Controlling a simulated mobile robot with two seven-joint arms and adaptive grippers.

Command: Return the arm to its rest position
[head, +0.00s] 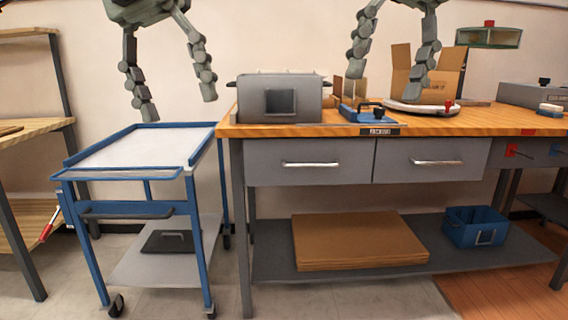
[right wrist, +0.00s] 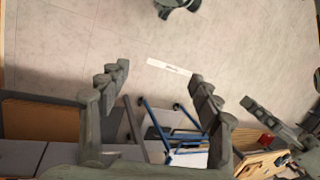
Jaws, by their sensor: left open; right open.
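My left gripper (head: 178,102) hangs at the top left of the head view, above the blue cart. Its fingers are spread, with nothing between them. My right gripper (head: 385,80) hangs at the top right, in front of the workbench's back part. Its fingers are also spread and empty. In the right wrist view the right gripper's fingers (right wrist: 160,85) stand wide apart, with pale floor between and beyond them. Most of both arms is outside the head view.
The wooden workbench (head: 430,124) carries a grey machine (head: 280,98), a blue fixture (head: 360,113), an open cardboard box (head: 450,72) and a white-rimmed round item (head: 422,109). The blue cart (head: 192,170) has a bare top. A blue bin (head: 475,227) and flat cardboard (head: 358,241) lie on the lower shelf.

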